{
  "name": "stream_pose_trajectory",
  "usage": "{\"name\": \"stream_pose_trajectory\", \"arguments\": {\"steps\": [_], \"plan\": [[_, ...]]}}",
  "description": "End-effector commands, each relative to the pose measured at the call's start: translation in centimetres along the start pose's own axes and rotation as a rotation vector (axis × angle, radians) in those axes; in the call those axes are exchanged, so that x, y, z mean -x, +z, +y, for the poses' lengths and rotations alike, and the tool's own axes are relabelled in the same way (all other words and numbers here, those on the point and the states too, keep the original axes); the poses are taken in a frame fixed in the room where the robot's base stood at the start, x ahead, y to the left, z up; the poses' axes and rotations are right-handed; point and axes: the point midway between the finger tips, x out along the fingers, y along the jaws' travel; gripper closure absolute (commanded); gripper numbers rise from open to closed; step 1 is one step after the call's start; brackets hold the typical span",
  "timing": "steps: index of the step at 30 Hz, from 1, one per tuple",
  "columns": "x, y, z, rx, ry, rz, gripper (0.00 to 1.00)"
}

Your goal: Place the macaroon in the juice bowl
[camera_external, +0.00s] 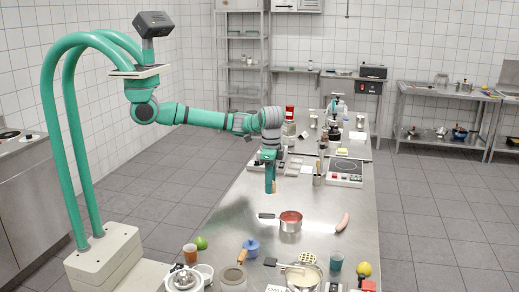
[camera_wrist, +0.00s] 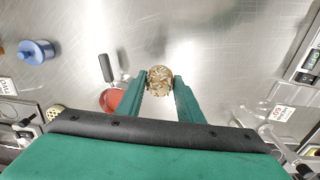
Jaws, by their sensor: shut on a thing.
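My gripper (camera_external: 270,181) is above the steel table, behind the pan in the external view. In the wrist view its two green fingers (camera_wrist: 160,84) are shut on a round, patterned brown-gold thing (camera_wrist: 160,76), which looks like the macaroon. The only bowl-like thing with red contents is a metal pan with a dark handle (camera_external: 291,222), probably the juice bowl. It stands upright on the table, apart from my gripper. In the wrist view the red pan (camera_wrist: 110,101) is left of the fingers and partly hidden by the left one.
A pink sausage-like thing (camera_external: 342,222) lies right of the pan. A blue pot (camera_external: 251,248), a green lime (camera_external: 201,243), a pot of pale food (camera_external: 303,277) and a lemon (camera_external: 364,269) crowd the near end. A hotplate (camera_external: 346,167) stands behind. Bare table surrounds the pan.

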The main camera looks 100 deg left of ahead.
Motion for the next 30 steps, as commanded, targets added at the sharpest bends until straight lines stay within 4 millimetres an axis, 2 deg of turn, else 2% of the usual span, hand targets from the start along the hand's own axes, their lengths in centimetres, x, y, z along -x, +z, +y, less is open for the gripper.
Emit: {"name": "stream_pose_trajectory", "arguments": {"steps": [3, 6, 15, 21, 30], "plan": [[-2.1, -1.6, 0.2, 0.002, -0.004, -0.002, 0.91], [-3.4, -2.7, 0.3, 0.001, -0.003, -0.001, 0.91], [-5.5, -4.2, 0.5, 0.001, -0.003, 0.001, 0.91], [-7.8, -4.1, 0.6, 0.000, -0.002, 0.001, 0.91], [-8.1, -4.1, 0.6, 0.000, -0.001, 0.000, 0.91]]}}
